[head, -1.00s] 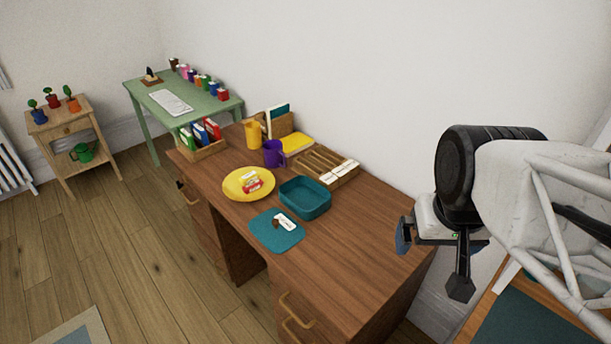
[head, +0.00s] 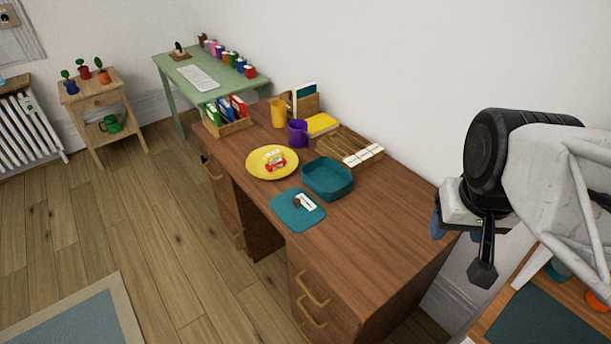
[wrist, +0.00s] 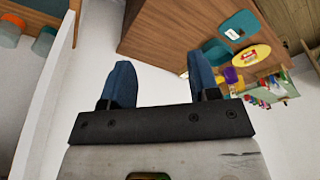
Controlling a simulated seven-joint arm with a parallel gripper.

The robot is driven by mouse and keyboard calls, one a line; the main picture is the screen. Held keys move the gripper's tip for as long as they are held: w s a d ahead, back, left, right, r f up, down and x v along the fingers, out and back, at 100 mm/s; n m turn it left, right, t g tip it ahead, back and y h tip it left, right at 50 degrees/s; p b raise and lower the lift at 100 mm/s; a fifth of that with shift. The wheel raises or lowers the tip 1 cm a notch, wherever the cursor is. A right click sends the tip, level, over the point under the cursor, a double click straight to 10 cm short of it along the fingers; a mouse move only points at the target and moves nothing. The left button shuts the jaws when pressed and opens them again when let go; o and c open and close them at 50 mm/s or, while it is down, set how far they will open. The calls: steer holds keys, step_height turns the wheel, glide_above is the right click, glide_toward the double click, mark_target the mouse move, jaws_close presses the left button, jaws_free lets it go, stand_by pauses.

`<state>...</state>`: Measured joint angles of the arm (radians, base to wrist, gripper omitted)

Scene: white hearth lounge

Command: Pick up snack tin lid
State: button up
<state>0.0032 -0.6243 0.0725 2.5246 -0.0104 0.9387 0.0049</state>
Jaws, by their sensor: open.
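The snack tin lid, seemingly the flat teal rounded square (head: 290,217), lies on the front edge area of the brown desk (head: 370,245), with a white label and a small brown mark on top. Just behind it stands the open teal tin (head: 327,179), which looks empty. My gripper (head: 460,246) hangs beyond the desk's right end, well apart from the lid. In the wrist view my gripper (wrist: 161,82) has its two blue fingers spread with nothing between them. The lid (wrist: 243,20) shows there at the upper right.
A yellow plate (head: 258,170) with a snack pack, a purple mug (head: 298,134), a yellow cup (head: 278,113) and a wooden slotted tray (head: 340,143) stand behind the lid. The desk's right part is bare. Another table with a teal mat (head: 550,318) is at lower right.

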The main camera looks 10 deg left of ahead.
steer(key=w+a+f+n, duration=0.2)
steer(key=w+a+n, duration=0.3)
steer(key=w, duration=0.7)
steer(key=n+g, duration=0.3)
steer(key=n, duration=1)
glide_above(297, 199)
steer(key=f, duration=2.5)
steer(key=shift+s+f, duration=0.4)
steer(key=shift+a+f, duration=0.2)
steer(key=shift+f, duration=0.1)
steer(key=shift+w+f, duration=0.1)
steer(key=shift+f, duration=1.2)
steer(key=shift+w+d+f, duration=0.15)
steer(key=shift+f, duration=2.45)
